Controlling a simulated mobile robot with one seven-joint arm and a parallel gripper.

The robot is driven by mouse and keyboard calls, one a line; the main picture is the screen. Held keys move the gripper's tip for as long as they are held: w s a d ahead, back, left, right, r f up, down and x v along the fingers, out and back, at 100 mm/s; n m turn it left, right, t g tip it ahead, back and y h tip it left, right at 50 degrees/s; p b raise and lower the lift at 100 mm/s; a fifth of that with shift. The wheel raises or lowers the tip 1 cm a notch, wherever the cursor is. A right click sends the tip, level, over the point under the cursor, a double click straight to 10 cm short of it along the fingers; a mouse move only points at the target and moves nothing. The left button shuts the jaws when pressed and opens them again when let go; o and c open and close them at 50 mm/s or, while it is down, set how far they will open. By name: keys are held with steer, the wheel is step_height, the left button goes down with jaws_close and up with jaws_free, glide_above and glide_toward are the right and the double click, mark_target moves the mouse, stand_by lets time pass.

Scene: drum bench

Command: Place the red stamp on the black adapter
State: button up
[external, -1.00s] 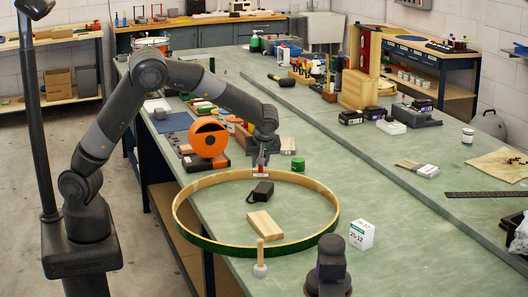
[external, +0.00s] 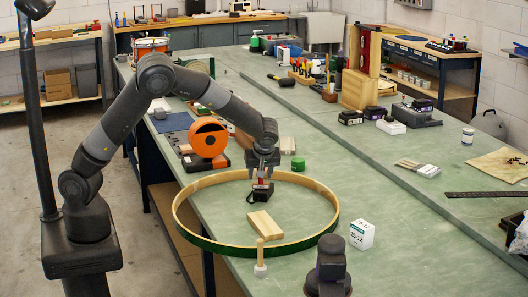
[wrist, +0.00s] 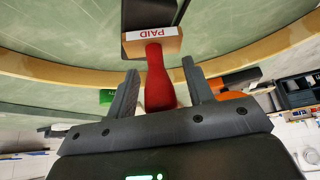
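The red stamp (external: 262,183) stands upright on the black adapter (external: 261,195), as far as the external view shows. In the wrist view the stamp's red handle (wrist: 157,78) rises to a wooden base with a white "PAID" label, and the dark adapter (wrist: 150,14) lies just beyond it. My gripper (external: 263,172) is over the stamp, fingers pointing down. In the wrist view its two fingers are spread on either side of the handle, with gaps showing on both sides. The exact contact between stamp base and adapter is partly hidden.
A large wooden hoop (external: 324,229) with a green outer side surrounds the adapter. Inside it lies a wooden block (external: 264,224). An orange reel (external: 208,138) stands at the left, a green cylinder (external: 298,164) behind the hoop. A mallet (external: 260,256) and white box (external: 361,235) are nearer.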

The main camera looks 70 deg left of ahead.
steer(key=shift+r, duration=0.15)
steer(key=v, duration=1.1)
steer(key=s+a+r+m+t+h, duration=0.15)
steer(key=s+r+m, duration=0.3)
steer(key=s, duration=0.45)
steer(key=s+a+r+m+h, duration=0.3)
steer(key=s+r, duration=0.2)
steer(key=s, duration=0.4)
steer(key=s+d+m+t+h, duration=0.1)
steer(key=s+m+t, duration=0.2)
steer(key=s+m, duration=0.5)
steer(key=s, duration=0.8)
steer(key=shift+s+d, duration=0.2)
